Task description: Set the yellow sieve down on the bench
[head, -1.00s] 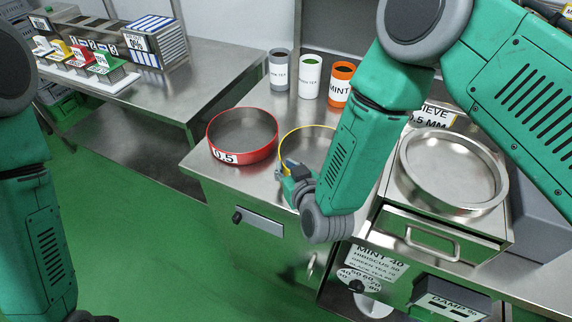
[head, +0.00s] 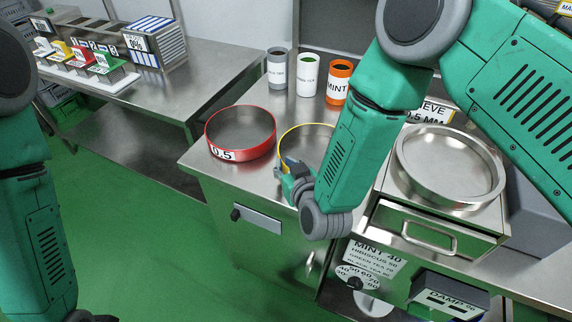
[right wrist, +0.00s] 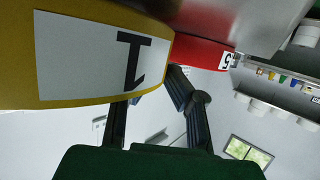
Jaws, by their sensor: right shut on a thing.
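The yellow sieve (head: 303,126) is a round, yellow-rimmed ring over the near part of the steel bench, just right of the red sieve (head: 241,146). My right forearm hides much of its right side. My right gripper (head: 291,178) is shut on its near wall. In the right wrist view the yellow sieve (right wrist: 70,92) looms close, with a "1" on its white label, and the red sieve (right wrist: 205,54) is behind it. I cannot tell whether the yellow sieve's bottom touches the bench.
A steel sieve pan (head: 450,165) sits on a machine at the right. Another steel table (head: 205,75) with coloured boxes stands at the far left.

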